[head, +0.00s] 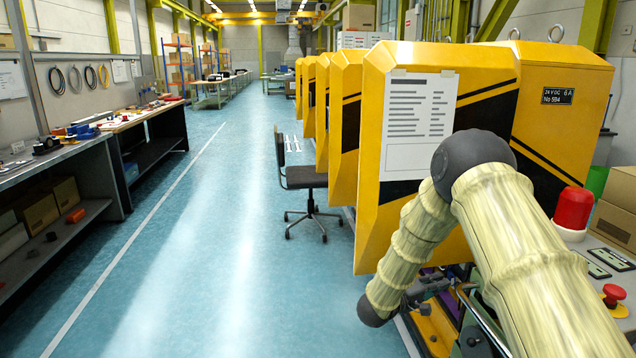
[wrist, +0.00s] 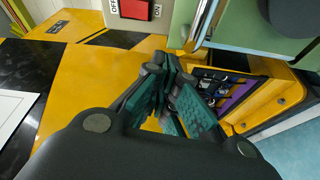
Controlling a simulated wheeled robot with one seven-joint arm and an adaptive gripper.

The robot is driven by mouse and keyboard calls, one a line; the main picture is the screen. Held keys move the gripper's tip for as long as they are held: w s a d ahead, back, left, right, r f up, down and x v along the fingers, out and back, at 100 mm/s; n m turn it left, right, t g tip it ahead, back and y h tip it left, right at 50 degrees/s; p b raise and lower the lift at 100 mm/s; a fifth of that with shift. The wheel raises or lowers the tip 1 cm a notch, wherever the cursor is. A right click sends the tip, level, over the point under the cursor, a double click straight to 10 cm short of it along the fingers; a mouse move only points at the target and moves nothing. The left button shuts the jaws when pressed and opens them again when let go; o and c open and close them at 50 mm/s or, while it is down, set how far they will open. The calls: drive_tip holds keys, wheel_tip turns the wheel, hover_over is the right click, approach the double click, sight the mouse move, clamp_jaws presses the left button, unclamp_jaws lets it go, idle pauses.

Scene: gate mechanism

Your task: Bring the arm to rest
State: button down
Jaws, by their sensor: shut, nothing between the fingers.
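My arm crosses the right side of the head view in front of a yellow gate cabinet (head: 372,215) with black stripes and a white printed sheet. My gripper (head: 455,290) hangs low beside the cabinet's lower part, partly hidden by my arm. In the wrist view my gripper (wrist: 170,75) has its fingers together with nothing between them. Yellow cabinet panels lie behind the fingers. A red switch (wrist: 135,9) marked OFF and ON is near the top. I cannot tell whether the fingers touch anything.
A red beacon (head: 573,208) and a red stop button (head: 613,294) are at the right, near cardboard boxes (head: 616,225). A metal rail (wrist: 200,22) runs close to the fingers. A black chair (head: 305,178) stands left of the cabinets. The blue aisle floor (head: 210,240) is clear.

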drive_tip(key=s+a+f+y+p, duration=0.25)
drive_tip(key=s+f+y, duration=0.35)
drive_tip(key=s+f, duration=0.45)
drive_tip(key=s+a+f+y+p, duration=0.2)
drive_tip(key=s+a+f+y, duration=0.25)
drive_tip(key=s+f, duration=0.55)
drive_tip(key=s+a+f+m+g+y+p, duration=0.1)
drive_tip(key=s+a+g+y, duration=0.1)
drive_tip(key=s, duration=0.8)
drive_tip(key=s+a+m+g+y+p, duration=0.1)
drive_tip(key=s+g+y, duration=0.1)
drive_tip(key=s, duration=0.9)
drive_tip(key=s+a+f+m+g+y+p, duration=0.1)
drive_tip(key=s+a+g+y+p, duration=0.1)
drive_tip(key=s, duration=0.8)
drive_tip(key=shift+s+a+f+g, duration=0.25)
drive_tip(key=shift+a+f+g, duration=0.1)
drive_tip(key=shift+g, duration=0.35)
